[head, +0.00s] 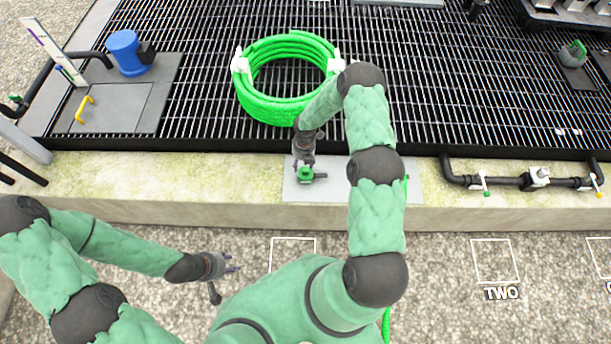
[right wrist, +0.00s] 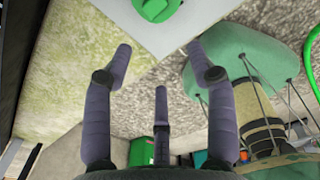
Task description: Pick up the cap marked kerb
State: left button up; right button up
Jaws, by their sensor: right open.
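In the right wrist view the fingers (right wrist: 160,85) are spread and empty, and a green round part, likely the cap (right wrist: 157,8), shows beyond the fingertips at the top edge, partly cut off. My left gripper (head: 230,266) is open and empty over the gravel at the lower left.
A coiled green hose (head: 265,110) lies on the black grating behind the kerb. A blue capped fitting (head: 126,52) stands at the left. A black pipe with valves (head: 510,182) runs along the kerb at the right. White outlined squares, one labelled TWO (head: 501,293), mark the gravel.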

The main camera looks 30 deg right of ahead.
aim_at(306, 169)
jog(key=d, duration=0.1)
jog(key=d+n, duration=0.1)
jog(key=w+n, duration=0.1)
jog(key=shift+w+d+f+h, duration=0.1)
jog(key=shift+d+f+h, duration=0.2)
jog(key=shift+d+f, duration=0.1)
notch_tip(306, 169, down, 5)
jog(key=shift+r+b, duration=0.1)
jog(key=shift+b, duration=1)
jog(key=shift+w+a+f+b, duration=0.15)
jog(key=shift+f+b, duration=0.55)
jog(key=shift+f, duration=0.65)
jog(key=shift+a+f+b, duration=0.15)
jog(key=shift+f+b, duration=0.55)
jog(key=shift+f, duration=0.6)
jog(key=shift+r, duration=0.1)
grip_shut()
